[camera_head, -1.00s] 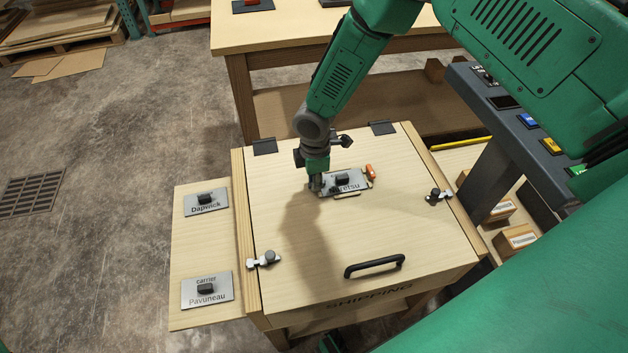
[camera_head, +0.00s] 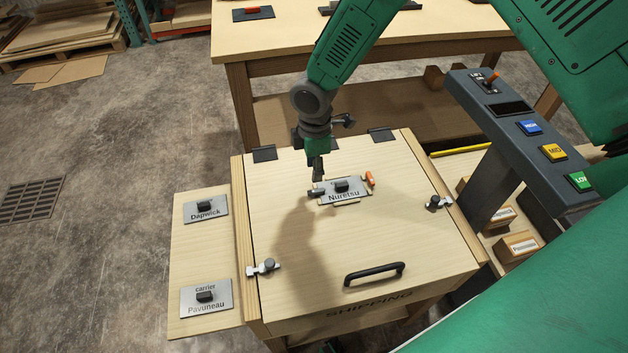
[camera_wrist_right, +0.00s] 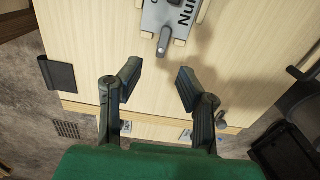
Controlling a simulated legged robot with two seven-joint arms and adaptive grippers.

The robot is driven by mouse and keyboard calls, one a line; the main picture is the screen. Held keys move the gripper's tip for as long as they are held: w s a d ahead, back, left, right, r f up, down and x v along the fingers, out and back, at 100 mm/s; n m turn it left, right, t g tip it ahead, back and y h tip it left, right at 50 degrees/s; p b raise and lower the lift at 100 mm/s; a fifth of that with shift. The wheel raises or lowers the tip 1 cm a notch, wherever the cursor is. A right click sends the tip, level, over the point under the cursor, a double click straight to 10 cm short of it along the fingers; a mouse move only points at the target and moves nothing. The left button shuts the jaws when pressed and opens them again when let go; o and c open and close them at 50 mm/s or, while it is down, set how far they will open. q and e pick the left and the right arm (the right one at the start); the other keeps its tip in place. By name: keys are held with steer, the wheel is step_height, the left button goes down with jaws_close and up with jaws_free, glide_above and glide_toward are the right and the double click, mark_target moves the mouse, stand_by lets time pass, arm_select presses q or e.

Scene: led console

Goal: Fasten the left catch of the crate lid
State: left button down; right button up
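The right catch (camera_head: 438,203) is at the lid's right edge. The lid lies closed, with a black handle (camera_head: 374,271) at its front. My right gripper (camera_head: 317,180) hangs over the lid beside the Nuretsu plate (camera_head: 343,196), well behind the left catch. In the right wrist view the gripper (camera_wrist_right: 158,82) is open and empty. My left gripper is not in view.
The Nuretsu plate has a grey lever (camera_head: 316,192) at its left and an orange-tipped one (camera_head: 369,179) at its right. A side shelf holds the Dapwick (camera_head: 206,209) and Pavuneau (camera_head: 206,297) plates. A button console (camera_head: 515,130) stands at the right. The lid's front left is clear.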

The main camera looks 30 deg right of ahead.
step_height(320, 180, up, 4)
steer(key=shift+r, duration=0.1)
stand_by(0.4)
